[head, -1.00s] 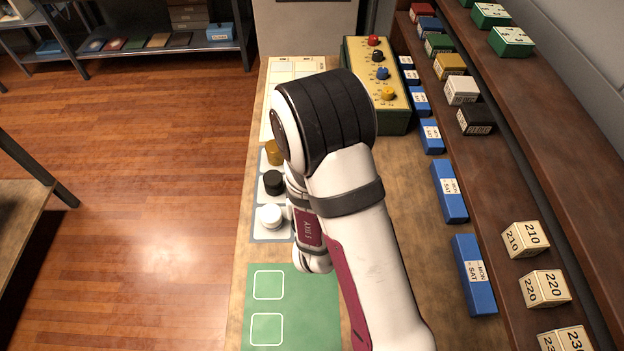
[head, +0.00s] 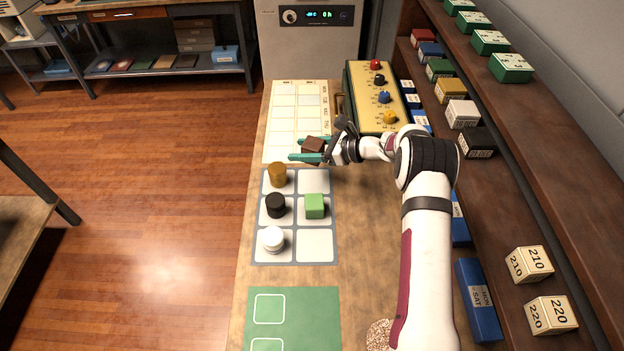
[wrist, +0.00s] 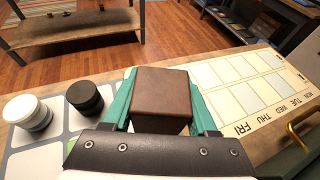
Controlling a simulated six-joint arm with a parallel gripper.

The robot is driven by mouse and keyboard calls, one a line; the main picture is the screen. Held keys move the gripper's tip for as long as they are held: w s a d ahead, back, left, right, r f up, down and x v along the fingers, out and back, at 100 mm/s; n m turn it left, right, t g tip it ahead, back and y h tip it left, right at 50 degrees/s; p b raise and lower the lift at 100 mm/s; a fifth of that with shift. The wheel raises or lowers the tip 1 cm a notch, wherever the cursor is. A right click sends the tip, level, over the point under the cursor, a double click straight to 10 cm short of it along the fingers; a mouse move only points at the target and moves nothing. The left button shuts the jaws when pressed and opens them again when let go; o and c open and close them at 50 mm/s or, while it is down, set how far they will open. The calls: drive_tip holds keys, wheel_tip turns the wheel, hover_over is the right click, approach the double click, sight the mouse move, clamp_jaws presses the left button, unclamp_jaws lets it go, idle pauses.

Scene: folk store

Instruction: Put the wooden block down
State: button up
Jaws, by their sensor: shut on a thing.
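The wooden block (head: 313,145) is a dark brown cube. My gripper (head: 312,150) is shut on it, with a teal finger on either side. In the wrist view the block (wrist: 162,95) fills the space between the teal fingers of my gripper (wrist: 164,100). In the head view the block appears over the near end of the white weekday chart (head: 282,100), just beyond the grey-blue mat of white squares (head: 315,245). How far it is above the surface I cannot tell.
The mat holds an amber piece (head: 277,175), a black piece (head: 275,205), a white piece (head: 272,240) and a green block (head: 315,206). Its upper right and lower right squares look empty. A knobbed yellow box (head: 372,95) stands behind right. A green mat (head: 320,310) lies in front.

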sight(304, 179)
wheel_tip(304, 179, down, 9)
drive_tip(key=shift+f, duration=0.1)
